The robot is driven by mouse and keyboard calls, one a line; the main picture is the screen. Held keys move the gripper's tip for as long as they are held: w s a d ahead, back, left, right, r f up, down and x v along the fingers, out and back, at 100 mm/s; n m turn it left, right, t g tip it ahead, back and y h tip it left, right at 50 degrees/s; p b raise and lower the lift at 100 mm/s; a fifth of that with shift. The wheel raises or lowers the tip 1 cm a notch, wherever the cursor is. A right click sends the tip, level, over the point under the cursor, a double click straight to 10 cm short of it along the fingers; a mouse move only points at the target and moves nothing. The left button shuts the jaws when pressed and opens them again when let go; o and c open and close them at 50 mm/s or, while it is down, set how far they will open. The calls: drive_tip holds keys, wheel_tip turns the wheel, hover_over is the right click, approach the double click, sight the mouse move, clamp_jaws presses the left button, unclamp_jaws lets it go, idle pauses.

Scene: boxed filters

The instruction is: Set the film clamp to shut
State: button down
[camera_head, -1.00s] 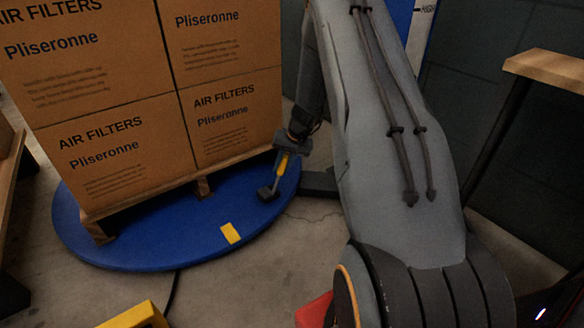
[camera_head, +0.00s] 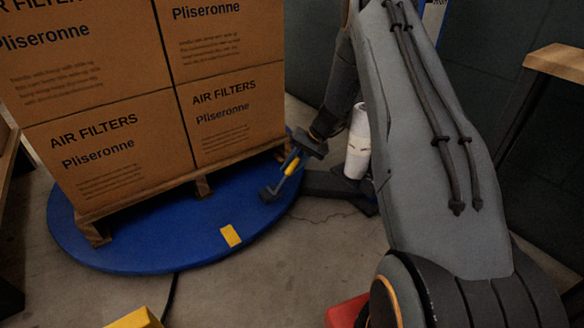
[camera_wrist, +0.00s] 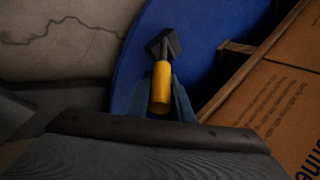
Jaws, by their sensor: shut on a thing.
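The film clamp stands on the rim of the blue turntable (camera_head: 150,240). It has a dark foot (camera_head: 270,191) and a lever with a yellow handle (camera_head: 292,164), leaning up and to the right. My gripper (camera_head: 299,157) is shut on the yellow handle. In the wrist view the yellow handle (camera_wrist: 160,90) sits between the two fingers of my gripper (camera_wrist: 167,98), with the clamp's dark end (camera_wrist: 164,43) beyond it. The fingertips are partly hidden by the handle.
Stacked air filter boxes (camera_head: 120,155) stand on a wooden pallet (camera_head: 203,187) on the turntable, close left of the clamp. A white film roll (camera_head: 357,150) stands behind my arm. A wooden-topped table (camera_head: 558,60) is at right.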

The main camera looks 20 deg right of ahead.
drive_tip(key=c, duration=1.6)
unclamp_jaws()
drive_tip(key=shift+d+r, duration=0.1)
drive_tip(key=shift+d, duration=0.05)
drive_tip(key=shift+o, duration=0.2)
